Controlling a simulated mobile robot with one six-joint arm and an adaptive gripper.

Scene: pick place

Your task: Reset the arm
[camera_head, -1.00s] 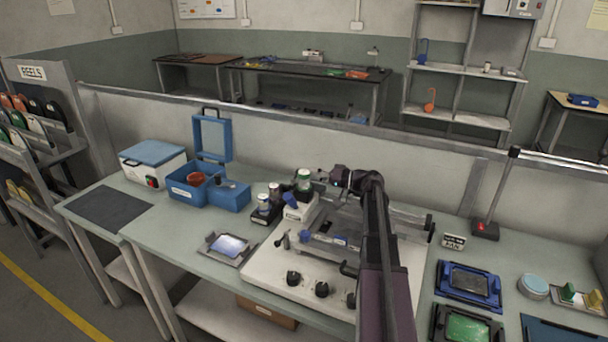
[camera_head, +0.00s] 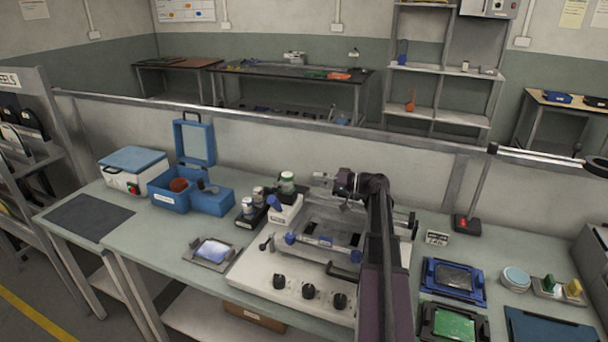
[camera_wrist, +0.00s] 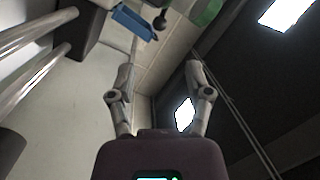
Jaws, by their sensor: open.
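Part of a green object and a blue piece (camera_wrist: 134,22) show beyond the fingertips there. My arm extends over the right part of the machine and hides some of it.
A small tray (camera_head: 212,252) lies front left. Right of my arm are a blue frame (camera_head: 453,280) and a green board (camera_head: 454,325). A low partition runs behind the bench.

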